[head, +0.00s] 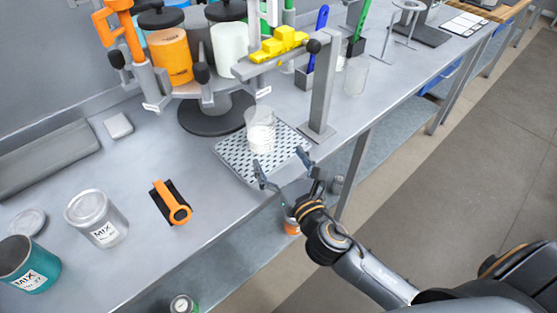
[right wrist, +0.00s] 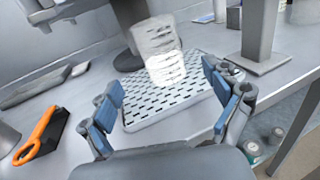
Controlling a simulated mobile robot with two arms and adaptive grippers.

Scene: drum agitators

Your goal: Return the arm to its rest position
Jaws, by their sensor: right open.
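My right gripper (head: 283,172) is open and empty in the head view, over the front edge of a perforated drip tray (head: 232,157). It also shows in the right wrist view (right wrist: 168,103) with its blue-padded fingers spread wide. A clear cup with whitish contents (head: 261,137) stands on the tray, beyond the fingertips and apart from them. The cup also shows in the right wrist view (right wrist: 165,67). My left gripper is in neither view.
A carousel of drums, including an orange one (head: 171,57), stands behind the tray. A grey post (head: 321,92) rises right of the tray. An orange-handled tool (head: 173,205), a MIX can (head: 97,219) and a teal can (head: 28,265) are at left. Floor is open at right.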

